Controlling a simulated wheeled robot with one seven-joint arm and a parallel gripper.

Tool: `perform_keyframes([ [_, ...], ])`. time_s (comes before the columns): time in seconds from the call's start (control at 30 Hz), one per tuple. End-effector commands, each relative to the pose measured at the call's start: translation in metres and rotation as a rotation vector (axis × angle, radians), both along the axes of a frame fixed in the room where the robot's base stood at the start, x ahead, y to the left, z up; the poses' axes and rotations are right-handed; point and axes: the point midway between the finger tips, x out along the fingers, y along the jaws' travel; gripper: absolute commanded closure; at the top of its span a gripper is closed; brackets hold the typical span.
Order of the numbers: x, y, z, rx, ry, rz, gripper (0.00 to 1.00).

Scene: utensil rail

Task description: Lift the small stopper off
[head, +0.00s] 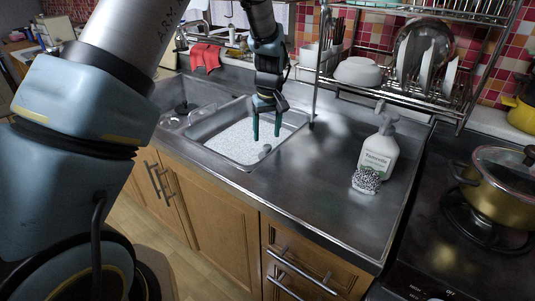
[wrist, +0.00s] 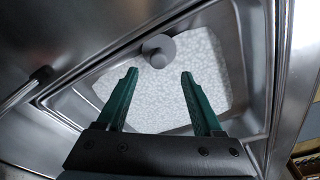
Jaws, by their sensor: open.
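The small stopper (wrist: 158,50) is a grey round piece with a knob, seen in the wrist view just beyond my fingertips and between their lines. In the head view the stopper (head: 265,149) shows as a small grey piece at the front right of the sink's white speckled surface. My gripper (head: 267,136) points down over the right sink basin (head: 222,167). In the wrist view my gripper (wrist: 160,73) has its two green fingers apart with nothing between them. The stopper's underside is hidden, and I cannot tell the exact height gap.
A soap bottle (head: 378,155) and a speckled scrubber (head: 366,180) stand on the counter to the right. A dish rack (head: 400,88) with plates is behind. The tap (head: 232,40) is behind the sink. A gold pot (head: 503,180) is on the stove. The front counter is clear.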

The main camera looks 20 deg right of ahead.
Motion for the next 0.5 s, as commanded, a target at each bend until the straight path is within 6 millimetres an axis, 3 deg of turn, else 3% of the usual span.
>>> perform_keyframes([
  [0.27,0.0,0.0,-0.02,0.001,0.002,0.0,0.32],
  [0.5,0.0,-0.002,-0.053,0.0,0.001,0.001,0.32],
])
